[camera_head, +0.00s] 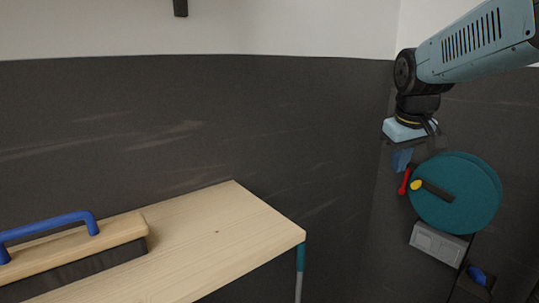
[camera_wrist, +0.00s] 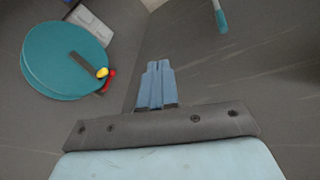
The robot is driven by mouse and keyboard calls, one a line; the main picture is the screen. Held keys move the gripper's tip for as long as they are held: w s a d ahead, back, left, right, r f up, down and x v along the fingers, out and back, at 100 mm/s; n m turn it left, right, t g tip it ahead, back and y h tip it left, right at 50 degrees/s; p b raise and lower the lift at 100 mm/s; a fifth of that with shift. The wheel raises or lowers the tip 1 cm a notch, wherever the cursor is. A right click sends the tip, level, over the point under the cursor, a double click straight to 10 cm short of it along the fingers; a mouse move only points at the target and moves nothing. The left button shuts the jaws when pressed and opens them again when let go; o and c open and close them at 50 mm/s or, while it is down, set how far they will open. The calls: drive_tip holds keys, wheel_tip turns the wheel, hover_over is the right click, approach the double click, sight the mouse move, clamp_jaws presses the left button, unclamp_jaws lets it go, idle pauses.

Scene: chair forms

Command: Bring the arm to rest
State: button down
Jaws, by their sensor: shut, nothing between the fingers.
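My gripper (camera_head: 401,161) hangs from the end of my arm at the right of the head view, pointing down. In the wrist view its two light-blue fingers (camera_wrist: 158,68) lie together, with nothing seen between them. In the head view it is in front of the dark floor or wall, to the right of the wooden table (camera_head: 225,235) and apart from it. In the picture it appears just above and left of a round teal disc (camera_head: 470,195); the depth between them is hard to tell.
The disc carries a dark bar, a yellow knob (camera_head: 416,185) and a red piece (camera_head: 404,181). A grey box (camera_head: 438,244) and a blue item (camera_head: 477,275) sit below it. A wooden block with a blue handle (camera_head: 50,225) rests on the table's left; the table's right part is bare.

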drive_tip(key=s+a+f+m+t+y, duration=0.1)
drive_tip(key=s+a+f, duration=0.15)
drive_tip(key=s, duration=0.35)
drive_tip(key=s+a+f+m+t, duration=0.1)
drive_tip(key=s+a, duration=0.2)
drive_tip(key=s, duration=0.4)
drive_tip(key=w+d+m+h, duration=0.1)
drive_tip(key=w+d, duration=0.2)
drive_tip(key=w, duration=0.6)
drive_tip(key=w+d+m+g+h, duration=0.1)
drive_tip(key=w+d, duration=0.3)
drive_tip(key=w, duration=0.6)
drive_tip(key=w+d+m+h, duration=0.1)
drive_tip(key=w+d, duration=0.2)
drive_tip(key=w, duration=0.6)
drive_tip(key=w+d+f+h, duration=0.1)
drive_tip(key=w+d+f, duration=0.2)
drive_tip(key=w+f, duration=0.35)
drive_tip(key=w+d+f+g+h, duration=0.1)
drive_tip(key=w+d+f, duration=0.3)
drive_tip(key=w, duration=0.5)
drive_tip(key=w+d+f+h, duration=0.1)
drive_tip(key=w+d+f, duration=0.2)
drive_tip(key=w+f, duration=0.35)
drive_tip(key=w+d+f, duration=0.3)
drive_tip(key=d+f, duration=0.5)
drive_tip(key=d, duration=0.1)
drive_tip(key=shift+w, duration=0.2)
drive_tip(key=shift+d, duration=0.15)
